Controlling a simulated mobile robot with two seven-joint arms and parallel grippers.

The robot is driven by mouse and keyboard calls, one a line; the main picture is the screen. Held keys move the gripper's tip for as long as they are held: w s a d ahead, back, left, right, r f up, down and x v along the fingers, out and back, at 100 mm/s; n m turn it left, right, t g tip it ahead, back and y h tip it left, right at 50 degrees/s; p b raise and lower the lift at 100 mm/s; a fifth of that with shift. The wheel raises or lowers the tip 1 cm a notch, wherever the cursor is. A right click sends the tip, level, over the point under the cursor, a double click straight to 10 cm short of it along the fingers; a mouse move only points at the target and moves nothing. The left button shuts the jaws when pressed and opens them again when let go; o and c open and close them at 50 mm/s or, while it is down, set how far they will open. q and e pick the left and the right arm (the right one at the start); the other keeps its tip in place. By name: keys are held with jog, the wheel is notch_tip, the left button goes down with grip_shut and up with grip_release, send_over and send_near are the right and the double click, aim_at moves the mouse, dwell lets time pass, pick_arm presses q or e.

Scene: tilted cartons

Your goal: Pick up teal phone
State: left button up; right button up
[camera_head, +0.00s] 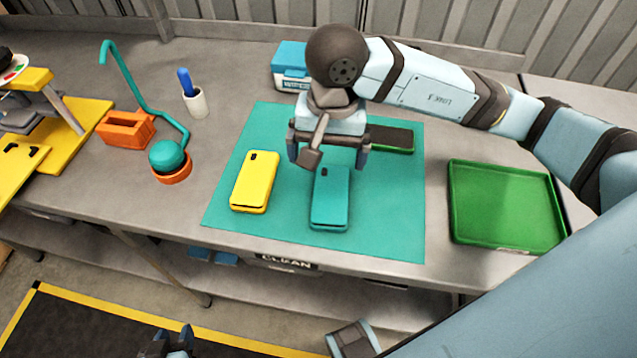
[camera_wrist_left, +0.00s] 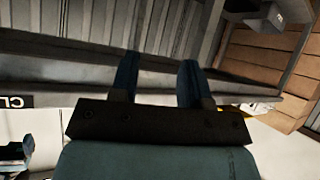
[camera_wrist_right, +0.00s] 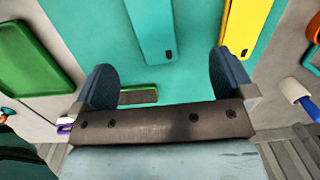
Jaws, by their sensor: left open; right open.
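The teal phone (camera_head: 330,198) lies flat on the teal mat (camera_head: 385,225), right of the yellow phone (camera_head: 255,182). My right gripper (camera_head: 328,155) is open and empty above the mat, over the far end of the teal phone. In the right wrist view the teal phone (camera_wrist_right: 152,30) shows beyond the open fingers (camera_wrist_right: 165,85), apart from them, with the yellow phone (camera_wrist_right: 243,28) to its right. My left gripper (camera_head: 175,345) is low at the bottom edge of the head view, off the table. In the left wrist view its fingers (camera_wrist_left: 158,80) are open and empty.
A green phone with a dark face (camera_head: 392,138) lies at the mat's back right, partly behind my right gripper. A green tray (camera_head: 505,205) stands on the right.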

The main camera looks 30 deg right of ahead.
jog(key=d, duration=0.1)
send_over(331, 193)
jog(key=shift+t+h, duration=0.3)
jog(key=shift+h, duration=0.1)
notch_tip(331, 193, down, 8)
jog(key=shift+a+r, duration=0.1)
jog(key=shift+r, duration=0.1)
jog(key=shift+f, duration=2.85)
jog(key=c, duration=1)
jog(key=shift+r, duration=0.15)
